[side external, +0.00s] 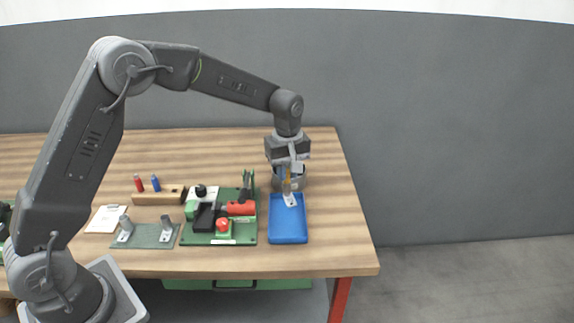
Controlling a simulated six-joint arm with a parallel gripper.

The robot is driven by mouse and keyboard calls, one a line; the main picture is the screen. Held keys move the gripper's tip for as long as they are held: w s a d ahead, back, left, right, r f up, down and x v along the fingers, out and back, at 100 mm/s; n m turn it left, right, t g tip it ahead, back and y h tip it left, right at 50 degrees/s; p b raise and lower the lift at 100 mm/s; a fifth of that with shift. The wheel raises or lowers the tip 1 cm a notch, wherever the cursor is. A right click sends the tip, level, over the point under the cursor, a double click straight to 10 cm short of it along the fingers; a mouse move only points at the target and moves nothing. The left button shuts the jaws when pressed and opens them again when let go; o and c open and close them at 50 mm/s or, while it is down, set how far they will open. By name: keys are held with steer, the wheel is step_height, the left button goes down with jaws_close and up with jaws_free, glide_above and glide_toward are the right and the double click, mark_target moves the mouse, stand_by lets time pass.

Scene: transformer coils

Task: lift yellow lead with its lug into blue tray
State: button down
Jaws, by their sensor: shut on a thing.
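My gripper (287,177) points down over the back end of the blue tray (288,228). It is shut on the yellow lead (286,187), of which a short upright piece shows below the jaws. A pale metal lug (290,200) shows at the lower end of the lead, over the tray's back part. I cannot tell whether the lug touches the tray floor. The front part of the tray is bare.
A green board (248,228) with a red button (223,225) and black and red parts stands just left of the tray. A grey-green plate (150,238) with metal brackets and a white card (105,218) lie farther left. The table right of the tray is clear.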

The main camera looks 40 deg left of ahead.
mark_target(287, 191)
steer(key=shift+f, duration=0.1)
stand_by(0.3)
steer(key=shift+f, duration=3.25)
steer(key=c, duration=1)
jaws_free()
steer(key=shift+o, duration=0.6)
steer(key=o, duration=0.3)
steer(key=shift+r, duration=4.5)
